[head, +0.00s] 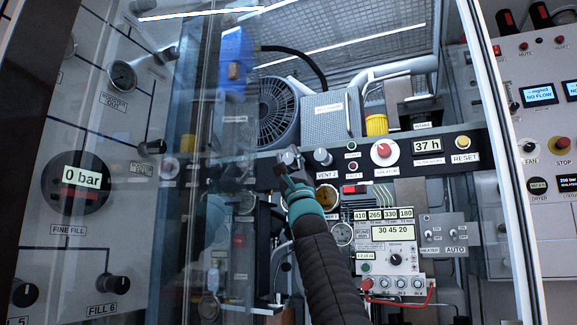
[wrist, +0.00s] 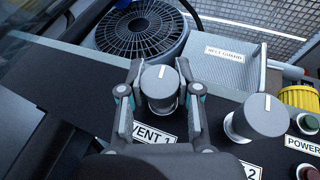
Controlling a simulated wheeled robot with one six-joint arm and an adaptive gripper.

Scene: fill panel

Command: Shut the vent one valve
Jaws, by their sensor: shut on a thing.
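The vent one valve is a grey round knob (wrist: 160,88) with a white pointer line, above the "VENT 1" label (wrist: 154,133) in the wrist view. Its pointer line points up, toward the fan. My gripper (wrist: 160,92) has one finger on each side of this knob and is shut on it. In the head view my gripper (head: 291,172) is at the black strip, with the top of the vent one knob (head: 289,157) showing just above it. The similar vent two knob (head: 323,157) stands to the right, and also shows in the wrist view (wrist: 258,118).
A fan (head: 278,112) and a grey belt guard (head: 326,115) stand behind the strip. To the right are the isolator knob (head: 384,152), a 37 h display (head: 428,146) and a reset button (head: 463,142). A glass pane (head: 190,200) stands to the left.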

